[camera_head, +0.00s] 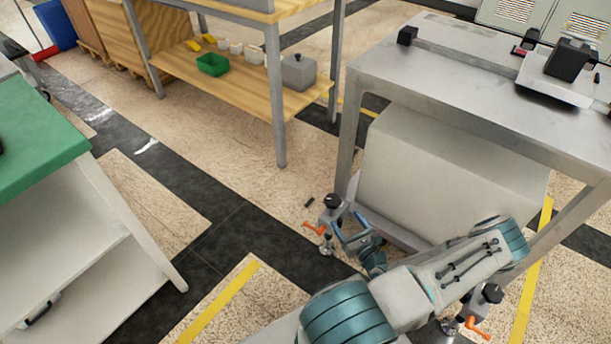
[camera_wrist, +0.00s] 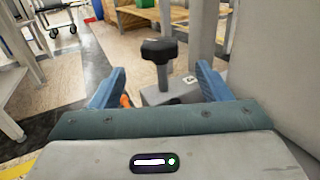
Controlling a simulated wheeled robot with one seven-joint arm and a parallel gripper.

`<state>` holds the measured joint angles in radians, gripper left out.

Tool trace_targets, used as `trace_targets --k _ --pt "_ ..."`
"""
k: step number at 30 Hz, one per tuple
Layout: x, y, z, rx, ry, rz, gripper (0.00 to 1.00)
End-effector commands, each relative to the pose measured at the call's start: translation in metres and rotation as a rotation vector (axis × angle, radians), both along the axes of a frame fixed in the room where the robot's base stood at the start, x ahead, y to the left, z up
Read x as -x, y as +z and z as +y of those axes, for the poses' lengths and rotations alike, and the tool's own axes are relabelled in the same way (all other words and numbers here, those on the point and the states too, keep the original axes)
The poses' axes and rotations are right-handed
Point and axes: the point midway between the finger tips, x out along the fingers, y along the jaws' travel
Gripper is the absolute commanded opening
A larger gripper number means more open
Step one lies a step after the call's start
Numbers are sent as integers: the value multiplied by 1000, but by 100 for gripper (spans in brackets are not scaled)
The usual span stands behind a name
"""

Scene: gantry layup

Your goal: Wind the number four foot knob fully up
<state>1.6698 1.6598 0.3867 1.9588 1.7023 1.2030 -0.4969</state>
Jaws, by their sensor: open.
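A black foot knob (camera_head: 332,201) stands upright on a stem above a grey foot block at the near left leg of the metal table. In the wrist view the same knob (camera_wrist: 160,50) rises from its grey block, which bears a small white label too small to read. An orange lever (camera_head: 314,228) sticks out beside the foot, and a bit of it shows by the left finger in the wrist view. My gripper (camera_head: 351,225) is open, with its blue fingers pointing toward the knob. In the wrist view the knob stands between the fingers, seemingly beyond their tips. Nothing is held.
A second black knob (camera_head: 492,293) with an orange lever (camera_head: 476,328) is at the lower right. The metal table (camera_head: 450,85) overhangs a pale box (camera_head: 440,180). A green-topped cabinet (camera_head: 40,135) stands left.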

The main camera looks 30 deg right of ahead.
Motion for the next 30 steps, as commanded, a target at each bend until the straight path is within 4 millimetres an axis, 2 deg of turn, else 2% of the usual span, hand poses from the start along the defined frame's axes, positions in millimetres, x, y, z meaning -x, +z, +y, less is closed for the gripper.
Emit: trace_targets --k 1,3,15,30 --pt "11 2 0 0 -1 1 71" --pt "19 8 2 9 16 0 71" --pt "-6 80 32 162 328 14 71" --pt "-24 163 77 349 696 38 71"
